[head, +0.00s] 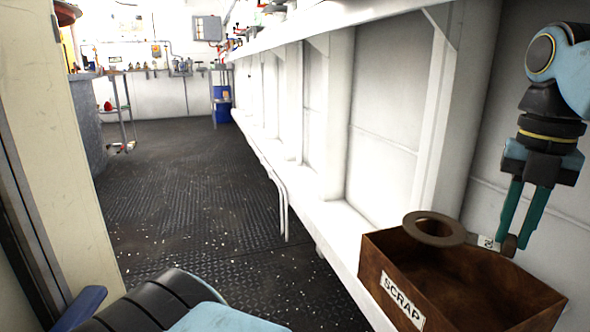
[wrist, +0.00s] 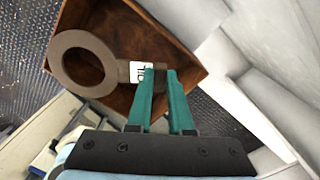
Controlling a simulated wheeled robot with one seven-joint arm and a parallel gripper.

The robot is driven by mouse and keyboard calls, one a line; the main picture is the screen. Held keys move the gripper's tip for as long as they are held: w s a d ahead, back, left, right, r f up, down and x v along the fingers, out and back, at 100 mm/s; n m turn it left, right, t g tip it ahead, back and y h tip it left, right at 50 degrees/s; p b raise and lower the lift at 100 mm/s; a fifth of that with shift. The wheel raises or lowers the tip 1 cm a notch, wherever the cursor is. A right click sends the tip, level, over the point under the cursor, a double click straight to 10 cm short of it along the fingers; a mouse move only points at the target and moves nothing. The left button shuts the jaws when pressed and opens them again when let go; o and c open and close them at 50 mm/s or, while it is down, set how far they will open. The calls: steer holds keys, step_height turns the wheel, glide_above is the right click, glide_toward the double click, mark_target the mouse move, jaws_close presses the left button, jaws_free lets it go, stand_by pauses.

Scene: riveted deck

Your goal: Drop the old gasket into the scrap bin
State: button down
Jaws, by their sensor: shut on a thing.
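The old gasket is a flat brown ring with a tab and a white label (head: 420,236); it also shows in the wrist view (wrist: 61,44). My gripper (head: 513,240) is shut on the gasket's tab end, and its teal fingers show in the wrist view (wrist: 160,76). The scrap bin is a rusty brown open box marked SCRAP (head: 390,282), at the lower right of the head view. The gasket is held over the bin, with its ring toward the bin's back left edge in the head view. In the wrist view the bin (wrist: 190,62) lies beneath it.
A white ribbed wall with a low ledge (head: 345,222) runs along the right, with a thin white rail beside it. The dark riveted deck (head: 200,190) is open down the middle. A blue drum (head: 222,112) and a workbench stand far back.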

steer(key=shift+f, duration=0.2)
steer(key=c, duration=0.7)
jaws_free()
steer(key=shift+c, duration=0.2)
steer(key=shift+r, duration=0.1)
step_height(320, 180, up, 7)
steer(key=p, duration=0.3)
steer(key=shift+s+r, duration=0.1)
steer(key=shift+r, duration=0.1)
